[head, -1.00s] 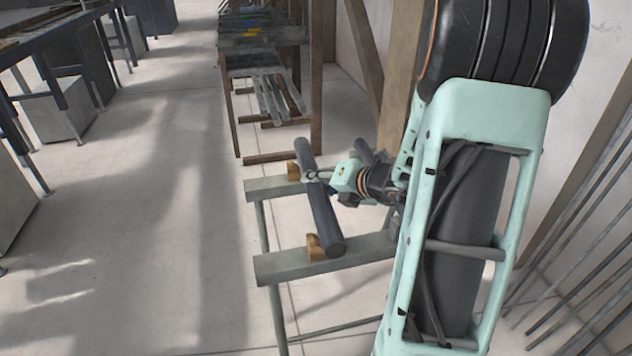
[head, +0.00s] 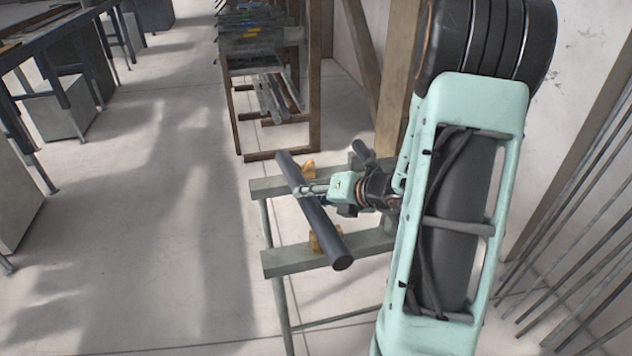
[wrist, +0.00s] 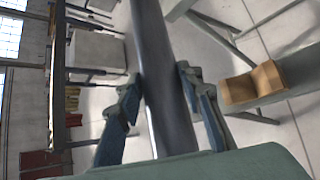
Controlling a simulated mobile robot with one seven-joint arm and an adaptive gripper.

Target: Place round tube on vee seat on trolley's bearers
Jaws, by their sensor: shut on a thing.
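The round tube (head: 324,229) is long and dark grey. My gripper (head: 314,189) is shut on it near its middle; the wrist view shows the tube (wrist: 165,90) between the two fingers. The trolley's bearers are two grey-green bars, a far one (head: 268,187) and a near one (head: 284,262). Each carries a tan vee seat, the far one (head: 309,168) and the near one (head: 328,238). The tube crosses in front of them in the head view, slanted. In the wrist view one vee seat (wrist: 252,84) stands empty, apart from the tube.
Another dark tube (head: 361,151) shows behind my gripper. A wooden rack (head: 263,90) with bar stock stands beyond the trolley. Long rods (head: 575,255) lean along the right wall. Benches line the left. The floor (head: 160,220) between is clear.

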